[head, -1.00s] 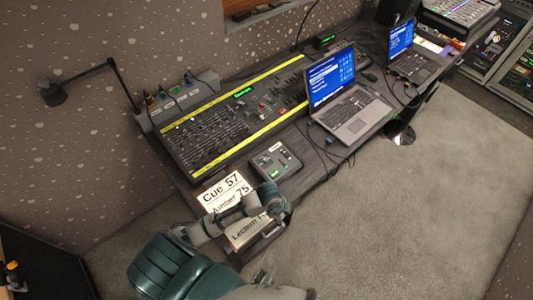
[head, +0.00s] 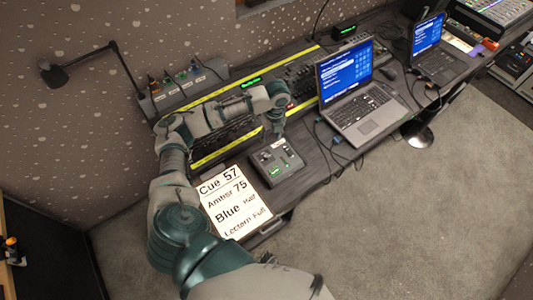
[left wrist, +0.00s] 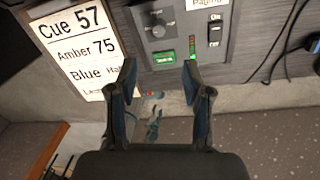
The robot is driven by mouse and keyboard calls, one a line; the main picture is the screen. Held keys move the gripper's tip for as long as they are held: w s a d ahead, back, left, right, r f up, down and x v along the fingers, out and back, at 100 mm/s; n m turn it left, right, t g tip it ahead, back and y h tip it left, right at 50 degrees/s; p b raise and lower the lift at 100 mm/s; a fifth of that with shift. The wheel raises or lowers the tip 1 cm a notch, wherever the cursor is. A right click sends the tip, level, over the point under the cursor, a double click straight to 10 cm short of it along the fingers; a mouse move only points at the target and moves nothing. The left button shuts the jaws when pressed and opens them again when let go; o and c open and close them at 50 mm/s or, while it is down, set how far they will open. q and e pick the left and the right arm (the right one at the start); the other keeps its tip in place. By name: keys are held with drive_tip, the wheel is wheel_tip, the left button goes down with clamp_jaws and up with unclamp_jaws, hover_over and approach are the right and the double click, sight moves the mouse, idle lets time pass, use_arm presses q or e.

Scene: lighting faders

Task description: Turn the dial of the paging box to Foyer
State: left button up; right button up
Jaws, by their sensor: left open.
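The paging box (head: 276,165) is a small grey box on the desk in front of the lighting console. In the left wrist view the box (left wrist: 177,14) shows a dark round dial (left wrist: 157,28), a green lit display (left wrist: 163,58), a rocker switch (left wrist: 214,32) and a partly cut-off "Paging" label. The dial's setting is too small to read. My left gripper (head: 274,128) points down just behind the box in the head view. In the left wrist view its open fingers (left wrist: 159,66) are empty, with the dial beyond the gap between them. My right gripper is not in view.
A cue sheet (head: 232,200) lies left of the box. The lighting console (head: 225,150) is behind, partly hidden by my left arm. An open laptop (head: 362,110) stands to the right, with cables (head: 335,150) between. A lamp (head: 55,76) is at the far left.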

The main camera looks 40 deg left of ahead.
use_arm(q)
hover_over(266, 155)
drive_tip(key=d, duration=0.2)
drive_tip(key=f, duration=0.6)
drive_tip(key=shift+w+f, duration=0.1)
drive_tip(key=shift+w, duration=0.2)
drive_tip(key=a+f, duration=0.1)
drive_tip(key=f, duration=0.3)
drive_tip(key=a+f+b, duration=0.1)
drive_tip(key=shift+s+a+f, duration=0.2)
drive_tip(key=shift+a+f, duration=0.1)
drive_tip(key=shift+f, duration=0.1)
drive_tip(key=shift+a+f, duration=0.1)
drive_tip(key=shift+f, duration=0.2)
drive_tip(key=shift+d+r, duration=0.2)
drive_tip(key=shift+d, duration=0.55)
drive_tip(key=shift+d+r, duration=0.1)
drive_tip(key=shift+d, duration=0.2)
drive_tip(key=c, duration=0.6)
clamp_jaws()
drive_tip(key=shift+s+a, duration=0.1)
drive_tip(key=shift+a, duration=0.45)
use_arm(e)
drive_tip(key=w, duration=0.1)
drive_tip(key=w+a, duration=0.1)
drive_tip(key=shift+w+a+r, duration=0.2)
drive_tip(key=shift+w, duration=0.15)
